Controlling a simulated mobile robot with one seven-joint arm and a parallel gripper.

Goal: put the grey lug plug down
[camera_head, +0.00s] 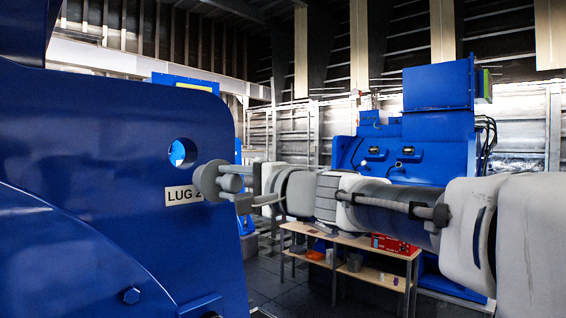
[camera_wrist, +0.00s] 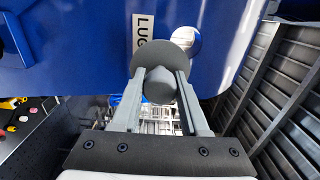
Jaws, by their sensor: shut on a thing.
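My gripper (camera_head: 262,192) is shut on the grey lug plug (camera_head: 207,181), a round grey disc with a stub. In the head view the plug is held in the air close to the blue motor housing, its disc partly covering the label "LUG 2" (camera_head: 181,194). In the wrist view the plug (camera_wrist: 158,55) sits between the two fingers (camera_wrist: 158,88), its disc beyond them. The round lug hole (camera_head: 182,153) in the blue housing is empty, just above and left of the plug. I cannot tell whether the plug touches the housing.
A wooden workbench (camera_head: 347,240) with a lower shelf stands behind my arm, with a red box (camera_head: 394,244) on it. The large blue housing (camera_head: 90,170) fills the left. A blue machine (camera_head: 437,128) stands at the back right. Dark floor (camera_head: 262,283) shows between.

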